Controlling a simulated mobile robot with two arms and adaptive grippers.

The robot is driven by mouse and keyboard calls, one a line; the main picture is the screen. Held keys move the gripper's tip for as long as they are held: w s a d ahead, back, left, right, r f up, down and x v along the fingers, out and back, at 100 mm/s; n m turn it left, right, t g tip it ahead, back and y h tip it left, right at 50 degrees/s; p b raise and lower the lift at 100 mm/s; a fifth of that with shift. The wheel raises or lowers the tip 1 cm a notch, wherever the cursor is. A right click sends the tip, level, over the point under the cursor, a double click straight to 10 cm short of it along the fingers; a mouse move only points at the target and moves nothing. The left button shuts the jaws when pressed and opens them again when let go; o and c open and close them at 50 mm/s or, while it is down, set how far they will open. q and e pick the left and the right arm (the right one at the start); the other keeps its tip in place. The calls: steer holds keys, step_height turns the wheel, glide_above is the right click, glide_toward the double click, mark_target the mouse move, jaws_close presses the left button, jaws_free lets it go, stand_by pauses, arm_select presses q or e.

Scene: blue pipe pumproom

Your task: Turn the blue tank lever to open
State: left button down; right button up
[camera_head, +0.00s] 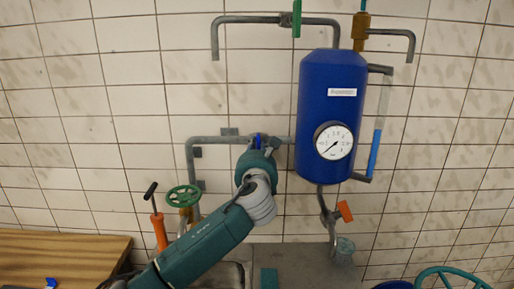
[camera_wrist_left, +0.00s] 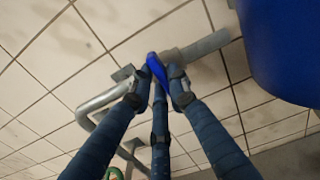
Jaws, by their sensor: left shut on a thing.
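The blue tank (camera_head: 332,110) hangs on the tiled wall, with a round gauge (camera_head: 334,141) on its front. The blue lever (camera_head: 258,139) is on the grey pipe just left of the tank. Only a small part of it shows in the head view, above my left gripper (camera_head: 258,152). In the left wrist view, the blue lever (camera_wrist_left: 157,69) lies between the two fingertips of my left gripper (camera_wrist_left: 160,86), which is shut on it. My right gripper is not in view.
A grey pipe (camera_head: 208,140) runs left from the tank and bends down. A green handwheel (camera_head: 184,196) and an orange pump with black handle (camera_head: 159,230) stand left of my arm. An orange lever (camera_head: 345,211) is below the tank. A wooden table (camera_head: 60,256) is at lower left.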

arm_select(q)
steer(key=shift+a+f+n+b, duration=0.25)
steer(key=shift+n+b, duration=0.95)
steer(key=shift+n, duration=1.7)
steer(key=shift+f+n+b, duration=0.45)
steer(key=shift+n+b, duration=0.75)
steer(key=shift+n, duration=1.7)
steer(key=shift+a+f+n+b, duration=0.25)
steer(key=shift+n+b, duration=0.95)
steer(key=shift+n, duration=1.7)
steer(key=shift+d+f+n, duration=0.1)
steer(key=shift+n, duration=0.2)
steer(key=c, duration=1.7)
jaws_free()
steer(key=shift+o, duration=0.2)
steer(key=s, duration=1.2)
